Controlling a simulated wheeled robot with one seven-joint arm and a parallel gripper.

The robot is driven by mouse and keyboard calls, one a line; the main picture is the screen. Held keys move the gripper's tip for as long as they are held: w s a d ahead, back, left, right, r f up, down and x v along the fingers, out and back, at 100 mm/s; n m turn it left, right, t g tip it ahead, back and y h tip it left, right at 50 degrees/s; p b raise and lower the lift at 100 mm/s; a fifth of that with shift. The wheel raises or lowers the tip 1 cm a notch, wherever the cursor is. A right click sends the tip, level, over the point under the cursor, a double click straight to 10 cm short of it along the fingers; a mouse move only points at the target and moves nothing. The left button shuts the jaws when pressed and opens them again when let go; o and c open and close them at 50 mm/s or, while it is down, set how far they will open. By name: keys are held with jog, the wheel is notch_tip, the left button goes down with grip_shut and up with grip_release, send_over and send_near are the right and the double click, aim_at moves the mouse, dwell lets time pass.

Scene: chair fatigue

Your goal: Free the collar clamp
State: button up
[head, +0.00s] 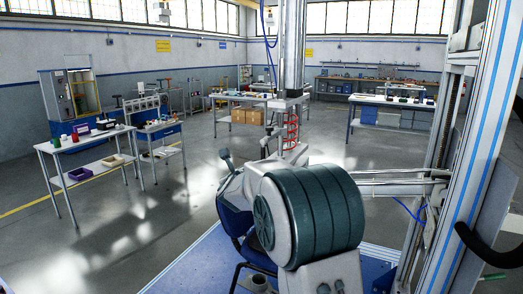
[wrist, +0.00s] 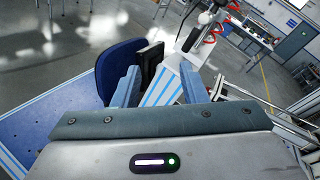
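My gripper (wrist: 158,88) shows in the wrist view with its two blue-grey fingers apart and nothing seen held between them. In the head view my own arm covers the middle, and my gripper cannot be made out. A vertical metal column (head: 291,45) stands beyond the arm, with a dark block (head: 287,103) around its lower part and a red coiled hose (head: 292,130) below. I cannot tell which part is the collar clamp. A blue chair (head: 233,222) is partly hidden behind my arm; its blue back (wrist: 116,66) is left of the fingers in the wrist view.
A blue platform (head: 205,262) lies under the chair. A tall aluminium frame (head: 478,150) with blue stripes stands at the right. Workbenches (head: 85,140) with small items stand at the left and back. Open grey floor (head: 125,215) lies left of the platform.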

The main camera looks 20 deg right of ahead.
aim_at(262, 151)
jog(key=w+d+m+h+p, duration=0.1)
jog(key=w+d+m+p, duration=0.1)
jog(key=w+d+m, duration=0.1)
jog(key=w+d+m+h+p, duration=0.2)
jog(key=w+d+m, duration=0.1)
jog(key=w+d, duration=0.1)
jog(key=w+d+m+h+p, duration=0.1)
jog(key=w+d+m+p, duration=0.1)
jog(key=w, duration=0.4)
jog(key=shift+d+r+m+h, duration=0.15)
jog(key=shift+d+m+h, duration=0.25)
jog(key=shift+d, duration=0.45)
jog(key=shift+p+x, duration=0.35)
jog(key=shift+x, duration=0.6)
grip_shut()
